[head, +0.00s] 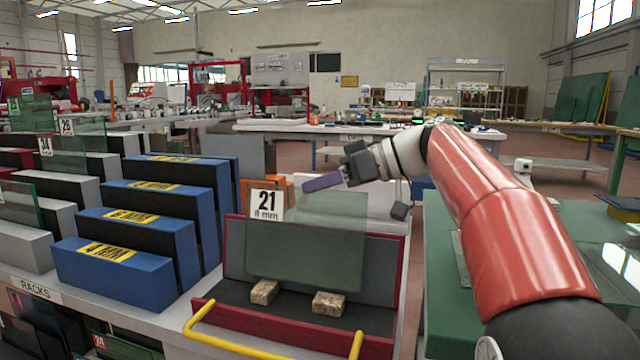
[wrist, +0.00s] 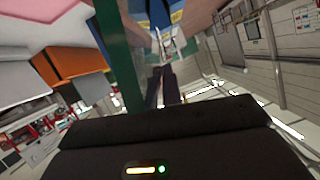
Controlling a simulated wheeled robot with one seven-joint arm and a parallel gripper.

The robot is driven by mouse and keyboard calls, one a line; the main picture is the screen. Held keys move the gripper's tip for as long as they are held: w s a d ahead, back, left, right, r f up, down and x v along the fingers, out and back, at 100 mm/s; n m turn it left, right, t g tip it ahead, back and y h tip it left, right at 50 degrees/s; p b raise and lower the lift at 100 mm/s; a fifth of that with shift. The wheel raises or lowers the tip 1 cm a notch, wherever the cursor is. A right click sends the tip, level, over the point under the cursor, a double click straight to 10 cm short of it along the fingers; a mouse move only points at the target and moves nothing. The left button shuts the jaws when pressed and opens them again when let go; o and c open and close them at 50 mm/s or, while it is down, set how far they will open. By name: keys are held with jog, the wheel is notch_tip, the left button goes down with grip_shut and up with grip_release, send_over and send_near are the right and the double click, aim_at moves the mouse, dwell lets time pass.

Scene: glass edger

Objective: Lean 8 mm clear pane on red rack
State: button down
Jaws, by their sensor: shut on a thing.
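The clear pane (head: 310,250) is a greenish see-through sheet with a white label (head: 267,204) reading 21 and 8 mm at its upper left. It stands in front of the dark back of the red rack (head: 232,245), its lower edge by two tan blocks (head: 264,291) on the rack's base. Whether it touches the blocks or the back I cannot tell. My gripper (head: 322,181) is at the pane's top edge, shut on it. In the wrist view the pane shows as a green edge strip (wrist: 120,65) near the dark fingers (wrist: 163,85).
Blue racks (head: 135,255) with yellow labels stand left of the red rack, with grey racks (head: 60,190) beyond. A yellow handle (head: 270,345) runs along the front. A green-topped table (head: 450,290) lies at right under my arm. A long workbench (head: 370,130) stands behind.

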jog(key=shift+f+b, duration=0.35)
jog(key=shift+b, duration=0.15)
dwell(0.6)
jog(key=c, duration=1.5)
grip_release()
jog(key=shift+f, duration=0.1)
jog(key=v, duration=0.7)
jog(key=shift+s+d+r+p, duration=0.1)
jog(key=shift+d+r+p, duration=0.1)
jog(key=shift+d+p, duration=0.2)
jog(key=shift+s, duration=0.1)
